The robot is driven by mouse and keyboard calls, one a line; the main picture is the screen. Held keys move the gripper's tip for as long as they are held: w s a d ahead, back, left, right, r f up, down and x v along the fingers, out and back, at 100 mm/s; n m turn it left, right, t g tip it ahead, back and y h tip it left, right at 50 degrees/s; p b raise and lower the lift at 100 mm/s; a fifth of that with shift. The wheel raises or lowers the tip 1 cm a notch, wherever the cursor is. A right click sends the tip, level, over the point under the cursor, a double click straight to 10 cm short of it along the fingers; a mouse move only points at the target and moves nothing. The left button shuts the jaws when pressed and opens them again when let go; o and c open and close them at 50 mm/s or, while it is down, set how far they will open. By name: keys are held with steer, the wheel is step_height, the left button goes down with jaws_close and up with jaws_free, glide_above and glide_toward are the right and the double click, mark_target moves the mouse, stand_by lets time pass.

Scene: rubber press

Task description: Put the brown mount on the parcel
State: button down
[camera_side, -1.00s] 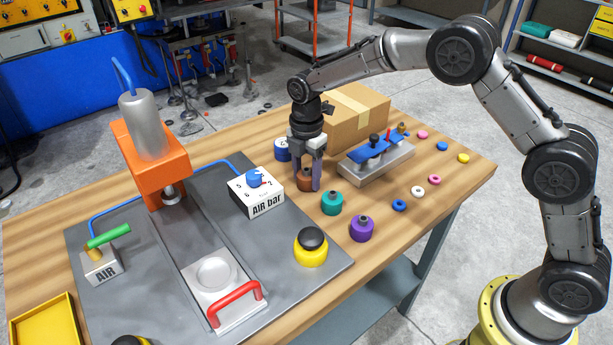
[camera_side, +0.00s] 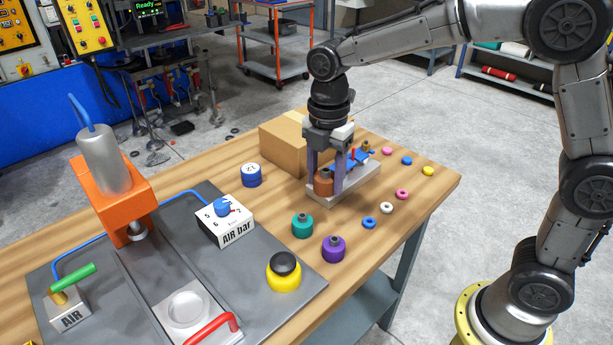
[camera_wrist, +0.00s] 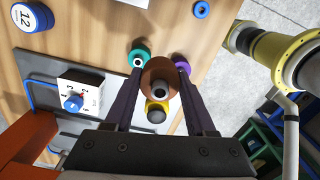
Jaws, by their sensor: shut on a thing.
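The brown mount (camera_side: 323,183) is held between the fingers of my gripper (camera_side: 327,178), which is shut on it. It is upright and appears raised above the table. In the side view it overlaps the grey fixture block behind it. The mount also shows between the fingers in the wrist view (camera_wrist: 153,73), with its dark hollow neck towards the camera. The parcel (camera_side: 280,145) is a brown cardboard box at the back of the table, left of my gripper in the side view. My gripper and arm hide its right part. The parcel is not visible in the wrist view.
The grey fixture block (camera_side: 357,184) with blue parts is beside my gripper. Teal (camera_side: 302,226) and purple (camera_side: 333,249) mounts stand in front. A blue weight (camera_side: 251,175) stands left of the parcel. Several small coloured rings lie right. The press and air gauge box (camera_side: 225,223) are left.

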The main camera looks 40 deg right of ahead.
mark_target(333, 174)
steer(key=shift+s+d+r, duration=0.1)
steer(key=shift+s+r, duration=0.2)
steer(key=shift+s, duration=0.45)
steer(key=r, duration=0.2)
steer(key=w+d+r, duration=0.1)
steer(key=w+d+r+m, duration=0.2)
steer(key=w+d+r, duration=0.15)
steer(key=d, duration=0.45)
steer(key=w+d+r+m, duration=0.2)
steer(key=w+d+r, duration=0.15)
steer(key=d, duration=0.35)
steer(key=w+d+f, duration=0.1)
steer(key=w+f, duration=0.2)
steer(key=w, duration=0.1)
steer(key=w+d+f, duration=0.1)
steer(key=w+f, duration=0.1)
steer(key=w, duration=0.1)
steer(key=w+d+f, duration=0.1)
steer(key=w+f, duration=0.2)
steer(key=w, duration=0.1)
steer(key=shift+w+d+f, duration=0.25)
steer(key=shift+w+f, duration=0.45)
steer(key=shift+f, duration=0.1)
steer(key=shift+w+f, duration=0.1)
steer(key=shift+f, duration=1.55)
steer(key=shift+f, duration=0.1)
